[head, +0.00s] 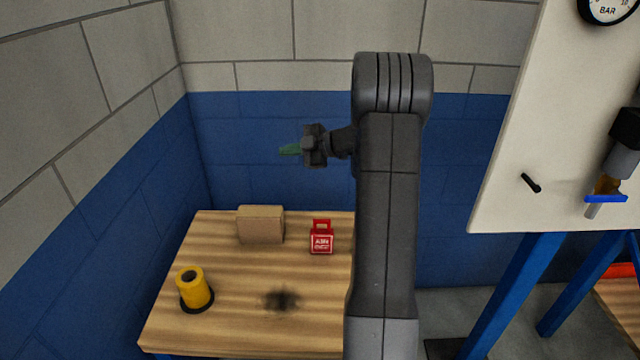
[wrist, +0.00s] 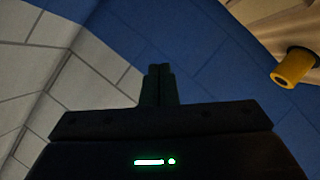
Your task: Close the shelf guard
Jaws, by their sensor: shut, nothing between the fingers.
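My gripper (head: 290,150) is raised in the air above the wooden table, pointing left in the head view, with the blue wall behind it. Its fingers are together and empty; they also show shut in the wrist view (wrist: 158,72). I cannot make out a shelf guard in either view. A white panel (head: 520,130) stands at the right, held on blue legs, well apart from my gripper. My arm hides part of the table's right side and the wall behind.
The wooden table (head: 230,335) carries a cardboard box (head: 260,224), a red lockout-like block (head: 321,240) and a yellow cylinder (head: 194,288), also in the wrist view (wrist: 293,68). The panel bears a gauge (head: 608,8), a black handle (head: 531,183) and a blue-handled valve (head: 605,198).

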